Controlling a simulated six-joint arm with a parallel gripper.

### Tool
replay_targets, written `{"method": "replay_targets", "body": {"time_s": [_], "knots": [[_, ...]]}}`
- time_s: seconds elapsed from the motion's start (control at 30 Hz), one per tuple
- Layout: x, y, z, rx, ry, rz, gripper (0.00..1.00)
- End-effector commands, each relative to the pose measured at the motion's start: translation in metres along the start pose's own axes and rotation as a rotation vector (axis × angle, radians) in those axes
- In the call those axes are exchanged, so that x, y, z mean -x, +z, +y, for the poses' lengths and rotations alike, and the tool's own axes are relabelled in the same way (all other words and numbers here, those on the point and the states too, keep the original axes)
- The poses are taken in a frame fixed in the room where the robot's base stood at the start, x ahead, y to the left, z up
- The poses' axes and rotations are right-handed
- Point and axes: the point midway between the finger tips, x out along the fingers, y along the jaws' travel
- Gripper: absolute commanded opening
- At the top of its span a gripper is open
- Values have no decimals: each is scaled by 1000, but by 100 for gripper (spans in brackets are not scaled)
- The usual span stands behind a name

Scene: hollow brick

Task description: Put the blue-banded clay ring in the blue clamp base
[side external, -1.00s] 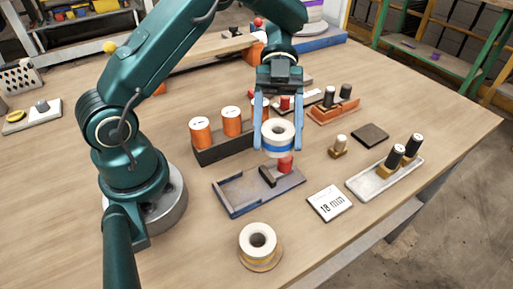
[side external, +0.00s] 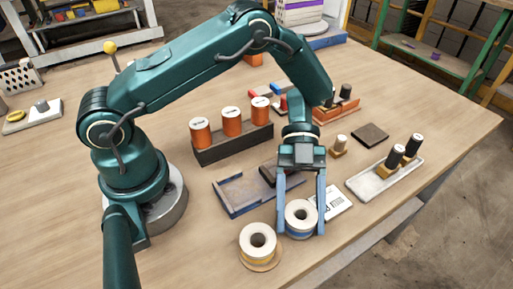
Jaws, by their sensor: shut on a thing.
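The blue-banded clay ring (side external: 301,219) is white with a blue stripe and a dark central hole. My gripper (side external: 300,222) is shut on it, with one blue finger on each side. The ring is in front of the blue clamp base (side external: 236,201), outside it; whether it touches the table cannot be told. The base is a low, blue-edged tray lying flat, its left recess empty.
A yellow-banded ring (side external: 258,241) on a round tan disc stands close left of the held ring. A white label card (side external: 338,203) lies just right, partly hidden. Orange spools (side external: 232,122) stand in a dark rack behind. A pale tray (side external: 385,178) with black-topped pegs is at right.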

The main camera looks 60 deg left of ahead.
Motion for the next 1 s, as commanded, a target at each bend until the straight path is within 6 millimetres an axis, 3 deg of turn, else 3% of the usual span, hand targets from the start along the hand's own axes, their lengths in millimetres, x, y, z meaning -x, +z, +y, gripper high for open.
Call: {"method": "replay_targets", "body": {"time_s": [0.37, 0.4, 0.43, 0.47, 0.77, 1.0], "knots": [[-2, 3, 0, 0, -1, 0, 0], [-1, 3, 0, 0, -1, -1, 82], [-1, 3, 0, 0, -1, -1, 94], [-1, 3, 0, 0, -1, -1, 97], [-2, 4, 0, 0, 0, 0, 97], [27, 4, -1, -2, -5, -2, 97]]}}
